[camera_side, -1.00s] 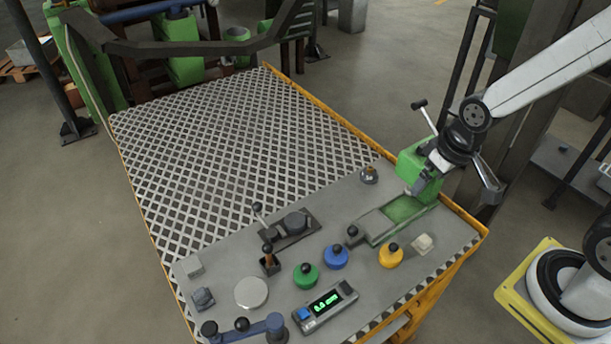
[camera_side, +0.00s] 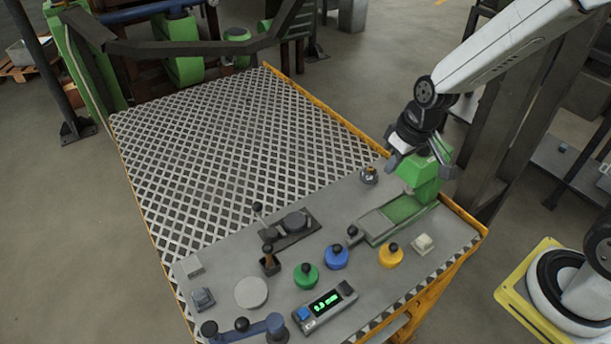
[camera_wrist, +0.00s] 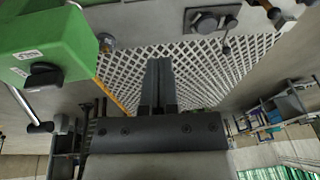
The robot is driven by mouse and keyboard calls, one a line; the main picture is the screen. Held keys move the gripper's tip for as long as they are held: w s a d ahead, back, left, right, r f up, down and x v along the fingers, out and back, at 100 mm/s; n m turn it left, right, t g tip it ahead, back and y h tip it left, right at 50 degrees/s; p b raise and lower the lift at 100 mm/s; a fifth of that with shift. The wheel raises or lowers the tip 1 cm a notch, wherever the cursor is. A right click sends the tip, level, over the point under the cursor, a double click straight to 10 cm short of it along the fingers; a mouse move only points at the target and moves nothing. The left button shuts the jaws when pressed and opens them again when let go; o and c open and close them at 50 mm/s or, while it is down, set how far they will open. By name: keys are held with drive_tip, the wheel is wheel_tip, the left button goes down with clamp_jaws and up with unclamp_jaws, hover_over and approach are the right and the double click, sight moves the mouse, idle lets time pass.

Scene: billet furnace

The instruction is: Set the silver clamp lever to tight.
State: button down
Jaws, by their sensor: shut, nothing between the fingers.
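The silver clamp lever (camera_wrist: 32,110) has a black tip and runs from a black hub on the green housing (camera_wrist: 45,40), at the left of the wrist view. It points down and slightly right in that picture. Two small white labels sit on the housing beside the hub, too small to read. My gripper (camera_side: 392,160) is shut and empty, above and left of the housing. In the wrist view its fingers (camera_wrist: 158,65) are apart from the lever.
A small brass-topped fitting (camera_side: 369,175) stands close below my gripper. A dark plate with a round disc and another lever (camera_side: 290,228) lies further left. Green, blue and yellow knobs and a display (camera_side: 326,302) line the front. The perforated table top (camera_side: 240,140) is clear.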

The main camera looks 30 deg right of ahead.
drive_tip(key=w+a+f+n+y, duration=0.1)
drive_tip(key=w+a+f, duration=0.3)
drive_tip(key=w, duration=0.5)
drive_tip(key=w+a+f+n+t+y, duration=0.1)
drive_tip(key=w+a+f+y, duration=0.2)
drive_tip(key=w, duration=0.7)
drive_tip(key=shift+a+f+n+y, duration=0.35)
drive_tip(key=shift+a+f, duration=0.25)
drive_tip(key=shift+a, duration=0.4)
drive_tip(key=shift+w+f, duration=0.1)
drive_tip(key=x, duration=0.9)
drive_tip(key=shift+a+f, duration=0.35)
drive_tip(key=shift+a, duration=0.3)
drive_tip(key=shift+a+f, duration=0.15)
drive_tip(key=shift+a, duration=0.3)
drive_tip(key=shift+s+a+f, duration=0.1)
drive_tip(key=shift+s+a, duration=0.05)
drive_tip(key=shift+a, duration=0.4)
drive_tip(key=shift+s+a+f, duration=0.1)
drive_tip(key=shift+s+a, duration=0.05)
drive_tip(key=shift+a, duration=0.4)
